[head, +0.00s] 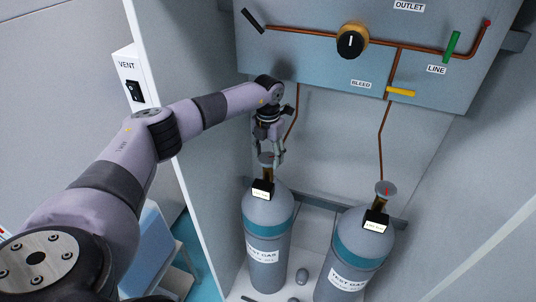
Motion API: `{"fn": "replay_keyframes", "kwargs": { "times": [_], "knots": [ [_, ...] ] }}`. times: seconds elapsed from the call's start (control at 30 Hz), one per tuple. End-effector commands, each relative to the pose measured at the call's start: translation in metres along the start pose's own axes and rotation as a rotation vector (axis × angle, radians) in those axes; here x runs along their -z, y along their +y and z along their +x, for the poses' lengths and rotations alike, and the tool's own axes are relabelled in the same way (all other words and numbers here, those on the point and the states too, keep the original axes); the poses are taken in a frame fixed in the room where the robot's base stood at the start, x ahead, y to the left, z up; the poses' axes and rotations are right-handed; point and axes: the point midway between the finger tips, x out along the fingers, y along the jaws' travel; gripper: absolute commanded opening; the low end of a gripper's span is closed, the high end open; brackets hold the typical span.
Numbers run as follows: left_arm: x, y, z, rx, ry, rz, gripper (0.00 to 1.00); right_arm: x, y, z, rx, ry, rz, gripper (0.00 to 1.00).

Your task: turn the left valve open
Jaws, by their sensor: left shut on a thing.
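The left valve (266,158) is a small round grey handwheel on top of the left gas cylinder (267,225). The cylinder is grey with a teal band and a TEST GAS label. My left gripper (269,154) comes down from above and is shut on the left valve, with its fingers on either side of the wheel. The fingers hide part of the wheel, so its turn position cannot be read. The right cylinder (350,245) stands beside it, with its own handwheel (386,188) bearing a red mark. My right gripper is not in view.
Above is a grey panel with copper pipes, a black and brass knob (351,41), a green LINE lever (452,46) and a yellow BLEED lever (401,92). A VENT switch (134,91) is on the left wall.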

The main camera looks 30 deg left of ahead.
Motion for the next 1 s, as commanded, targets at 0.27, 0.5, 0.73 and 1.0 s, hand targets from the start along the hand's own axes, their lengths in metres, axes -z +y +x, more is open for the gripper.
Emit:
{"fn": "replay_keyframes", "kwargs": {
  "times": [0.27, 0.5, 0.73, 1.0],
  "knots": [
    [-0.002, 0.001, -0.002, 0.0, -0.006, -0.004, 0.64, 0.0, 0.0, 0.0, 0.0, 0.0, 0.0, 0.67],
    [-0.001, 0.0, -0.001, 0.0, -0.003, -0.002, 0.73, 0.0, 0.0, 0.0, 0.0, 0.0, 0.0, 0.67],
    [-0.001, 0.0, -0.003, 0.001, -0.002, -0.001, 0.73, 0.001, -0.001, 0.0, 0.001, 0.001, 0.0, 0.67],
    [-0.001, 0.001, -0.042, 0.001, -0.005, 0.0, 0.73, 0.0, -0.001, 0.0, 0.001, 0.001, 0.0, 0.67]
  ]
}}
